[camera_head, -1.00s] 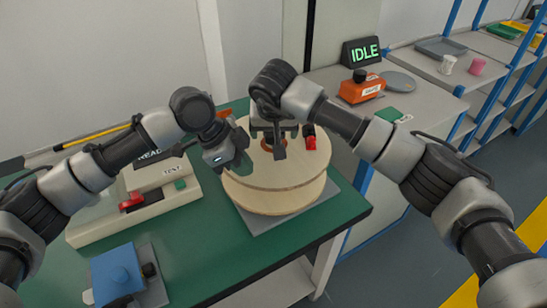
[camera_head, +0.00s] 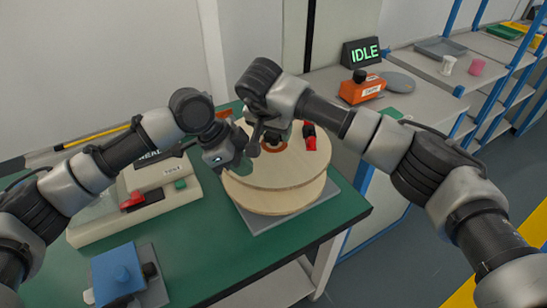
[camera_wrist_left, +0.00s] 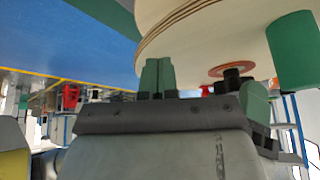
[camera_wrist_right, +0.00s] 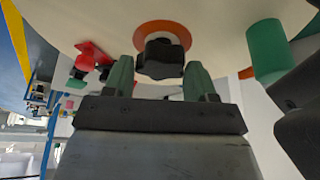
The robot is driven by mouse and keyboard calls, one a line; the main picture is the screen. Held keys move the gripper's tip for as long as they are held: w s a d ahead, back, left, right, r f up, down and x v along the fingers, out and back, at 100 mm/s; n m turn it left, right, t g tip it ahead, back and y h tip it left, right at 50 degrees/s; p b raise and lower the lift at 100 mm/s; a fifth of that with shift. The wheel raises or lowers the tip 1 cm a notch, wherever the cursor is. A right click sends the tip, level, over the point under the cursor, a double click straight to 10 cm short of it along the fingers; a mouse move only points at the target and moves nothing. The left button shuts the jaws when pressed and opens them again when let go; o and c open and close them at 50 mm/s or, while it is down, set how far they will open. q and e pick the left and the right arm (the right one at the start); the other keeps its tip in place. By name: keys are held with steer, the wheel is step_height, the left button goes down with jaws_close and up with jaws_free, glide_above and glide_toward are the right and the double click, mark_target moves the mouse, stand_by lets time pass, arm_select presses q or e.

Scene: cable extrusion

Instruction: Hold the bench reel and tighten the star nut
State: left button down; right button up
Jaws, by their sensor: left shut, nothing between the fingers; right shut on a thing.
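The pale wooden bench reel (camera_head: 285,190) lies flat on a grey plate at the right end of the green bench. The black star nut (camera_wrist_right: 162,58) sits at its hub, inside an orange ring. My right gripper (camera_head: 262,140) is above the hub; in its wrist view its green fingers are on both sides of the nut, shut on it. My left gripper (camera_head: 238,165) is at the reel's left edge. Its fingers (camera_wrist_left: 157,77) are together and empty, close to the rim; contact cannot be told. A green peg (camera_wrist_right: 266,50) stands on the flange near the nut.
A red clamp-like part (camera_head: 309,136) sits on the reel's top. A tester with a red switch (camera_head: 133,201) and a blue box (camera_head: 117,272) are on the left of the bench. An orange box (camera_head: 361,88) and IDLE display (camera_head: 361,52) stand behind right.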

steer(key=o, duration=0.5)
steer(key=shift+a+f+m, duration=0.1)
steer(key=shift+m, duration=0.2)
steer(key=o, duration=0.4)
steer(key=shift+s, duration=0.15)
steer(key=shift+c, duration=0.2)
steer(key=n+y, duration=0.1)
steer(key=n, duration=0.2)
steer(key=n+y, duration=0.1)
steer(key=n, duration=0.2)
steer(key=shift+n+y, duration=0.3)
steer(key=shift+n, duration=0.1)
steer(key=n+y, duration=0.1)
steer(key=n, duration=0.3)
steer(key=shift+y, duration=0.3)
steer(key=n+g+y, duration=0.1)
steer(key=n, duration=0.2)
steer(key=shift+n, duration=0.3)
steer(key=shift+d, duration=0.5)
steer(key=shift+c, duration=0.5)
